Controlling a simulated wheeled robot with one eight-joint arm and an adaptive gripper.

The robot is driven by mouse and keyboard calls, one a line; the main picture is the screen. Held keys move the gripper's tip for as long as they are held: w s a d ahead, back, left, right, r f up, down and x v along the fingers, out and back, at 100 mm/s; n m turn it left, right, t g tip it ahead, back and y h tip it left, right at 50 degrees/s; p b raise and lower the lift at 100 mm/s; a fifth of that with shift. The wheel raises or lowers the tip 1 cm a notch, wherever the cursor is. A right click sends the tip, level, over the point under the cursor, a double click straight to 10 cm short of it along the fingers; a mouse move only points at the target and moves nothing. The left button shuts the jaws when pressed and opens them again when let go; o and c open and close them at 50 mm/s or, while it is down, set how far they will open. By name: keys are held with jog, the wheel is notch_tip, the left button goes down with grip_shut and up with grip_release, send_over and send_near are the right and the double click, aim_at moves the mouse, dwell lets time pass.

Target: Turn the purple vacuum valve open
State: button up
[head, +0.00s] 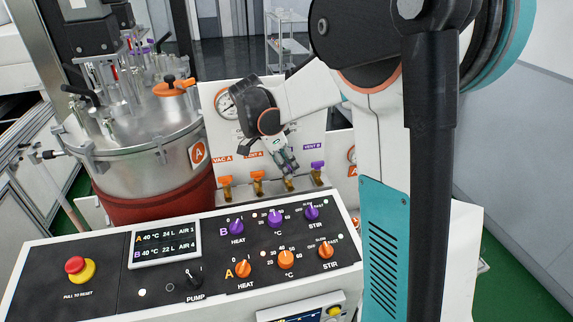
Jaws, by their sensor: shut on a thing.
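The purple vacuum valve (289,184) is third from the left in the row of brass valves on the white panel. Its brass body shows, but its handle and label are hidden behind my gripper. My gripper (290,169) reaches down from above, shut on the handle of this valve. Whether the handle has turned cannot be seen.
The orange-handled VAC A valve (226,184) and VENT A valve (257,181) stand to the left. The purple VENT B valve (317,171) is close on the right. A gauge (226,104) is above. The knob console (190,250) lies in front, and a steel tank (140,155) stands left.

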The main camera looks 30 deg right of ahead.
jog(key=shift+m, duration=0.3)
jog(key=o, duration=1.1)
jog(key=shift+c, duration=0.2)
jog(key=shift+a+r, duration=0.1)
jog(key=v, duration=1.1)
jog(key=shift+w+r, duration=0.15)
jog(key=shift+r, duration=0.2)
